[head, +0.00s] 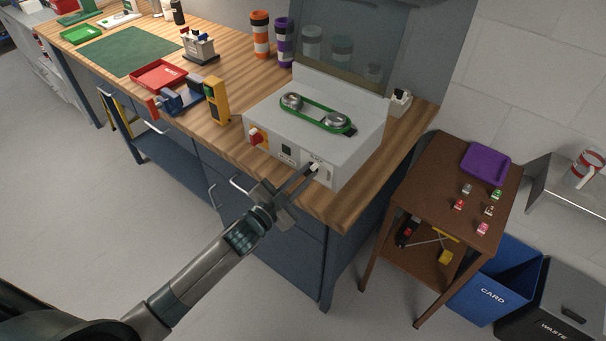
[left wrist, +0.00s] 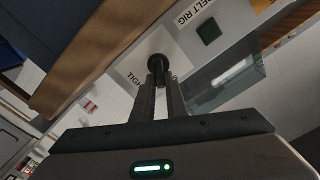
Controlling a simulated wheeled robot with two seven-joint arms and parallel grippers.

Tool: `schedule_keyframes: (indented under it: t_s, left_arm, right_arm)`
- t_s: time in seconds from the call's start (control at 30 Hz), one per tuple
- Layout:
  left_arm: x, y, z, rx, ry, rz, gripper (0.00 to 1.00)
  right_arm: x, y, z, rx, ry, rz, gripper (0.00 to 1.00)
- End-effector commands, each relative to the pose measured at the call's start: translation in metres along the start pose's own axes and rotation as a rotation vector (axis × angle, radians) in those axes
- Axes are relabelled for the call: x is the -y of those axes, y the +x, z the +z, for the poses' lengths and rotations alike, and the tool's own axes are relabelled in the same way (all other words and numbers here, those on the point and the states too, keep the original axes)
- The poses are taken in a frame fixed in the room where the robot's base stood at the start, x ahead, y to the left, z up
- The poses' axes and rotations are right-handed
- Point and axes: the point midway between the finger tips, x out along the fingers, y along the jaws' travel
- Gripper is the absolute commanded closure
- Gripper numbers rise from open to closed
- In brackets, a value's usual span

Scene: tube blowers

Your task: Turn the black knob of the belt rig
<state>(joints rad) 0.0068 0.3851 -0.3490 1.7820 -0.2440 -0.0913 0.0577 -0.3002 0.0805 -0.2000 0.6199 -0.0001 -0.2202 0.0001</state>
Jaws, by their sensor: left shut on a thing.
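The belt rig (head: 350,145) is a pale grey box on the wooden bench, with a green belt (head: 318,114) around two metal pulleys on top. My left gripper (head: 311,171) reaches the right part of its front panel. In the left wrist view the black knob (left wrist: 159,62) stands out from the panel, beside lettering that starts "TIG". The fingers of my left gripper (left wrist: 160,84) are shut on the knob from its two sides. In the head view the knob is mostly hidden by the fingers. My right gripper is out of view.
The rig's panel also has a red switch (head: 256,137) on yellow and a dark rocker (head: 287,154). A yellow meter (head: 217,101) and a blue vise (head: 181,98) stand to the left. A brown side table (head: 440,165) stands right of the bench.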

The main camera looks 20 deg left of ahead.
Motion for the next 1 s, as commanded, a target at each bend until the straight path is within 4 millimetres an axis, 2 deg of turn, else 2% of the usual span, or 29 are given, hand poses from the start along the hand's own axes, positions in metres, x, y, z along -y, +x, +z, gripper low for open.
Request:
schedule_keyframes:
  t_s: [0.7, 1.0]
  left_arm:
    - [-0.013, 0.000, 0.005, -0.001, 0.681, 0.000, 1.00]
    - [-0.016, 0.000, 0.008, -0.001, 0.914, 0.001, 1.00]
  right_arm:
    - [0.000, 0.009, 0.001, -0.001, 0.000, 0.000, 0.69]
    - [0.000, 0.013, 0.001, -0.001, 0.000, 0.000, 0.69]
